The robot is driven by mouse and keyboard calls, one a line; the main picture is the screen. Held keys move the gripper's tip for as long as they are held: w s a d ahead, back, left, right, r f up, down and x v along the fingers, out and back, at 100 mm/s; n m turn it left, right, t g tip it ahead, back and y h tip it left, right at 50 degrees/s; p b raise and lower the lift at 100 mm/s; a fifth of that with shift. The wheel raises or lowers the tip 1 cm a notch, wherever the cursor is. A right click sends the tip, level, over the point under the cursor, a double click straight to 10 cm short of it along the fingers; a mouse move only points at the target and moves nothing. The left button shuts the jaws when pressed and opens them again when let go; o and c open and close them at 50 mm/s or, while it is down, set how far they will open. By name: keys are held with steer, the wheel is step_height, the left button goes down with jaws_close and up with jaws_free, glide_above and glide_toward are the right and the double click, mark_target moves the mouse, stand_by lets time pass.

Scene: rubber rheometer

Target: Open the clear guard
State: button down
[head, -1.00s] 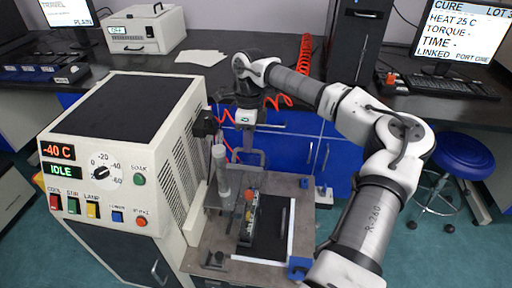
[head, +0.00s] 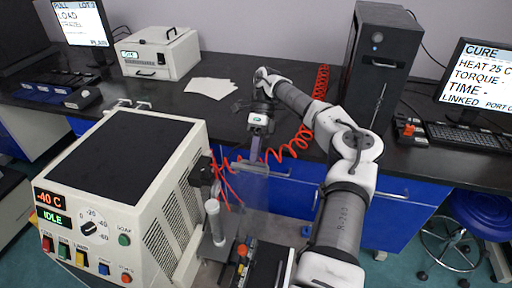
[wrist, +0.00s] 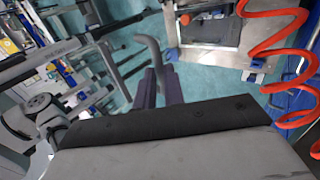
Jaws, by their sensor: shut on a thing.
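The clear guard (head: 250,188) is a faint see-through panel beside the cream machine in the head view, seen raised and roughly upright above the steel worktop. Its grey bar handle (head: 277,174) is at its upper edge; the bent grey handle also shows in the wrist view (wrist: 152,52). My gripper (head: 255,156) is above the panel, shut on the handle. In the wrist view its dark purple fingers (wrist: 160,88) are close together around the grey bar. The exact contact is partly hidden by the fingers.
The cream machine (head: 120,190) reading -40 C and IDLE stands left of the guard. A clear upright cylinder (head: 214,222) and an orange-topped fixture (head: 242,252) are below. Red coiled hose (head: 300,142) hangs close to my arm. The black bench (head: 220,97) lies behind.

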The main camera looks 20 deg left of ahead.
steer(key=shift+w+d+f, duration=0.1)
steer(key=shift+w+f, duration=0.2)
steer(key=shift+f, duration=0.35)
steer(key=shift+w+f, duration=0.3)
steer(key=shift+f, duration=0.3)
steer(key=c, duration=1.8)
jaws_free()
steer(key=o, duration=0.5)
steer(key=shift+w+f+g, duration=0.25)
steer(key=shift+g, duration=0.05)
steer(key=shift+s+r+p, duration=0.1)
steer(key=shift+r+p, duration=0.05)
steer(key=shift+p, duration=0.15)
steer(key=shift+c, duration=0.7)
steer(key=shift+r, duration=0.25)
steer(key=shift+c, duration=0.2)
step_height(320, 180, up, 20)
steer(key=p, duration=0.5)
steer(key=shift+r+p, duration=0.25)
steer(key=shift+p, duration=0.15)
